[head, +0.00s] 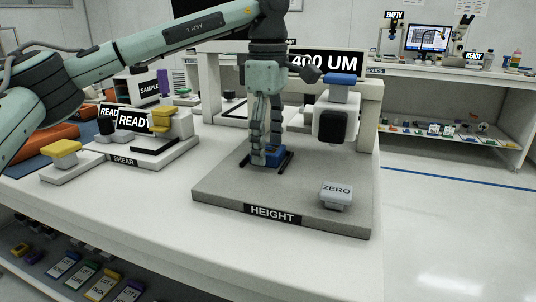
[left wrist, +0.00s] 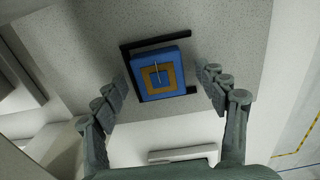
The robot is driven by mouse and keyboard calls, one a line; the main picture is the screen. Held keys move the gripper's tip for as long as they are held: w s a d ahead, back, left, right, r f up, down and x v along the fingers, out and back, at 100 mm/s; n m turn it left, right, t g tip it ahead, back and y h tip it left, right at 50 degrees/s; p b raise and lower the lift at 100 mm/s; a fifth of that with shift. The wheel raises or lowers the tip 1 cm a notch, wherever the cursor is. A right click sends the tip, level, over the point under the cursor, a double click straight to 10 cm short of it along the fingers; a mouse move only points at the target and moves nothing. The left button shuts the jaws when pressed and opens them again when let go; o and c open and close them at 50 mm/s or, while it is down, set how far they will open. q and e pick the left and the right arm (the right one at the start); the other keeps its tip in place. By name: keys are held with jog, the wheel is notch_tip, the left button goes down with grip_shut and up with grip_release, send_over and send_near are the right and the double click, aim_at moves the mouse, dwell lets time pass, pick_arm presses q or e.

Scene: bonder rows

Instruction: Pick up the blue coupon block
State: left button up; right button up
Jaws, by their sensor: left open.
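The blue coupon block (left wrist: 148,87) sits on the grey height-gauge base (head: 222,196), between black corner guides (left wrist: 190,91). A tan square ring and a thin pin mark show on its top in the left wrist view. In the head view the block (head: 275,152) is partly hidden behind the gripper fingers. My left gripper (head: 266,160) points down over it, open. In the left wrist view the fingers (left wrist: 165,92) stand apart on the left and right sides of the block, with gaps to both sides. My right gripper does not show.
The gauge head (head: 333,122) with a blue top stands close right of the gripper. A ZERO button (head: 336,194) sits at the base's front right. The SHEAR station (head: 123,161) with yellow pads is at left. The table front (head: 190,215) is clear.

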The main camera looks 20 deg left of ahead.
pick_arm(q)
jog(key=shift+c, duration=0.6)
jog(key=c, duration=1.3)
jog(key=shift+r, duration=0.1)
